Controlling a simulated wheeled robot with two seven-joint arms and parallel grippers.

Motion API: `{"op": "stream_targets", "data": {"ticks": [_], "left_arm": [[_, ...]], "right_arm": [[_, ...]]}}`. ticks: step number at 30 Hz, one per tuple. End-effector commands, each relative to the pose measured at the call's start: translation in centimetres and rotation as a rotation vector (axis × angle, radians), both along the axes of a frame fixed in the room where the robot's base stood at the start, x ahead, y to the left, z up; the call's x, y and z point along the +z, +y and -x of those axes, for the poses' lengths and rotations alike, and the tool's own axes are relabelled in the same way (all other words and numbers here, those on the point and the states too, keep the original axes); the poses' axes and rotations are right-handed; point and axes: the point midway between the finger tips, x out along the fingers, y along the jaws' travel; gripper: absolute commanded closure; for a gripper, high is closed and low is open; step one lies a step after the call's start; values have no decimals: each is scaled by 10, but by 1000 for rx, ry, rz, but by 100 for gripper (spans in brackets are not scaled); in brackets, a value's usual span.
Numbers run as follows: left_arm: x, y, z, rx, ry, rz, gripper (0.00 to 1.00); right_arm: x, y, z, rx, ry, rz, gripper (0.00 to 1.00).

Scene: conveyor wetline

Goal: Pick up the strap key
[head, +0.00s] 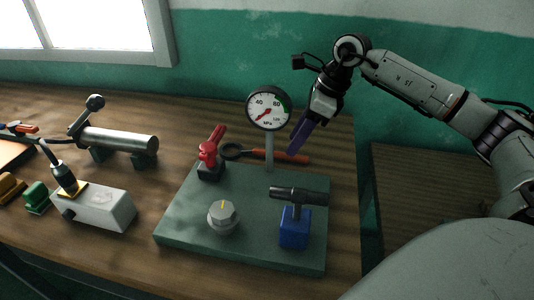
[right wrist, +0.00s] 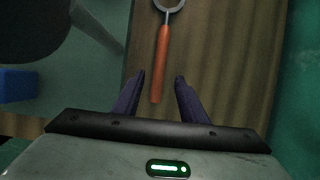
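The strap key has an orange handle and a dark ring (head: 231,151). It lies on the wooden table behind the green board, its handle (head: 290,158) passing behind the gauge post. In the right wrist view the handle (right wrist: 162,62) points toward me and the ring is cut off at the top edge. My right gripper (head: 297,140) is above the handle's right part, its purple fingers pointing down. In the right wrist view the gripper (right wrist: 160,92) is open, with the handle's end between the fingertips and gaps on both sides.
The green board (head: 180,225) carries a pressure gauge (head: 268,108), a red-handled valve (head: 209,153), a grey knob (head: 223,216) and a blue block with a black T-handle (head: 295,228). A metal cylinder (head: 120,140) and a white box (head: 100,208) stand left. The table's right edge is near.

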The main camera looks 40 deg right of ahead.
Motion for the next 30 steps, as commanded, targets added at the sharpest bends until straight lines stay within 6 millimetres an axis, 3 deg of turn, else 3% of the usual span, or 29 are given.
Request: {"op": "stream_targets", "data": {"ticks": [9,17,24,30], "left_arm": [[5,2,1,4,0,-1,69],[4,2,0,4,0,-1,69],[4,2,0,4,0,-1,69],[4,2,1,4,1,-2,69]], "right_arm": [[-37,16,-16,1,1,-1,61],[-40,16,-17,1,0,0,61],[-40,16,-17,1,0,0,98],[-39,16,-18,1,-2,0,100]]}}
